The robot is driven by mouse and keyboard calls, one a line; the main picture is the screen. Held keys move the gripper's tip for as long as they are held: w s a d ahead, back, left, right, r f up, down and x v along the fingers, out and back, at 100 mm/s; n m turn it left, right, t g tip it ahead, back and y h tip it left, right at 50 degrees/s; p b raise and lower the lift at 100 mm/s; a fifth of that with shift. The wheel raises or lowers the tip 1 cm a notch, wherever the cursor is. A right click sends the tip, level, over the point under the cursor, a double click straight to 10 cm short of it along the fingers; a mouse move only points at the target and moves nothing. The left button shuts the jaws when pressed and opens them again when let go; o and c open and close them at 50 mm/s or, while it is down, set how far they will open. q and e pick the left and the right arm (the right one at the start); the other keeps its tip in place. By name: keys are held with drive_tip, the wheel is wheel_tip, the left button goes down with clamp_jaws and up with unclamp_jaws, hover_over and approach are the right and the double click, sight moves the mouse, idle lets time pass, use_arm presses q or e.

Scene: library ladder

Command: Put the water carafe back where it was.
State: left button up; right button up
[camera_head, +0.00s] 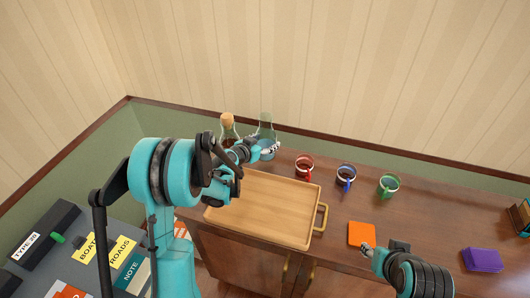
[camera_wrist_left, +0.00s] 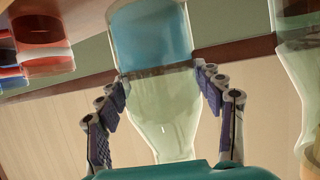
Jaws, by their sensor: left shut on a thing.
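The water carafe (camera_head: 265,126) is clear glass with blue water low inside, and stands upright at the back of the wooden sideboard, near the wall. My left gripper (camera_head: 268,150) is shut on it from the front. In the left wrist view the carafe (camera_wrist_left: 155,40) appears upside down, with the two fingers of my left gripper (camera_wrist_left: 158,85) on either side of its body. I cannot tell whether its base touches the sideboard. My right gripper (camera_head: 384,247) is over the sideboard's front, by an orange square; its jaw state is unclear.
A corked bottle (camera_head: 228,130) stands just left of the carafe. A wooden tray (camera_head: 265,207) lies in front. Red (camera_head: 304,166), blue (camera_head: 346,177) and green (camera_head: 389,185) mugs stand to the right. An orange square (camera_head: 361,234) and purple stack (camera_head: 482,260) lie near the front.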

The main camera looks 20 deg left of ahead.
use_arm(q)
drive_tip(key=shift+f+b, duration=0.95)
drive_tip(key=shift+f, duration=1.05)
drive_tip(key=shift+f, duration=0.15)
drive_tip(key=o, duration=1.9)
